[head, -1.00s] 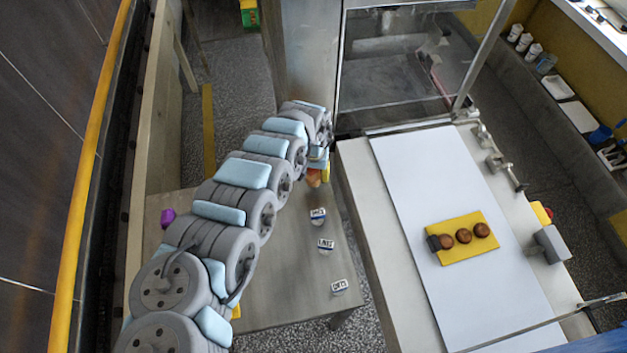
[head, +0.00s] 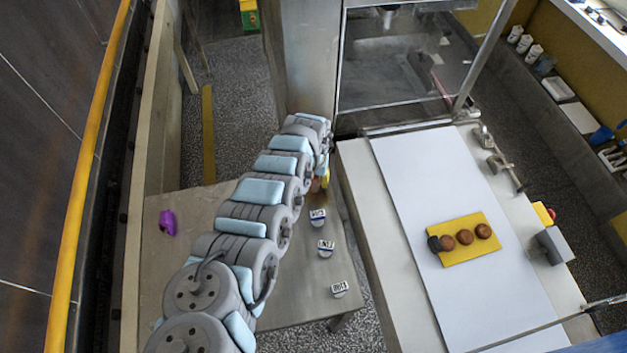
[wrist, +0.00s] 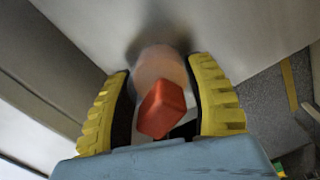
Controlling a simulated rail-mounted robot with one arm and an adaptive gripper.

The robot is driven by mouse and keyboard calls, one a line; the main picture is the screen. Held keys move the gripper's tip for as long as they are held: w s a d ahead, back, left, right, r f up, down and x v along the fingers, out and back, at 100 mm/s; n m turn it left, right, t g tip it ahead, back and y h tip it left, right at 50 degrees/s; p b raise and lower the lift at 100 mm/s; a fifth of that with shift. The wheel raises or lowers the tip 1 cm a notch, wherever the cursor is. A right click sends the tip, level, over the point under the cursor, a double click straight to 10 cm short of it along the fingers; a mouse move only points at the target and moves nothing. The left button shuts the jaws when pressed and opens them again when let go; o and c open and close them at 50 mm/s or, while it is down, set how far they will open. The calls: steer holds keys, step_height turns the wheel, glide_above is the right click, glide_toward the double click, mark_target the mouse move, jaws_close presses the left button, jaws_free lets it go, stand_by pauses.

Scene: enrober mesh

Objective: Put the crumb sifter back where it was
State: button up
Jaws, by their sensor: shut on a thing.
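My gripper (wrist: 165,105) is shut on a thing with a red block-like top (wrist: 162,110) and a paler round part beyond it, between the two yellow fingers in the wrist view. I take it to be the crumb sifter, but its full shape is hidden. In the head view my gripper (head: 325,178) is mostly behind my arm, beside the metal column and above the far right part of the steel table (head: 280,300). A bit of the held thing (head: 315,185) shows orange-brown there. I cannot tell whether it touches the table.
Small labelled pieces (head: 325,248) stand in a row along the table's right side. A purple object (head: 167,222) lies at the left. Right of a gap, a white belt (head: 430,180) carries a yellow mat (head: 470,255) with brown round pieces. A steel column (head: 300,60) rises behind.

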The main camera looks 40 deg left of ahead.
steer(key=shift+f, duration=0.15)
steer(key=o, duration=1)
steer(key=shift+r+p, duration=0.5)
steer(key=shift+r, duration=5.7)
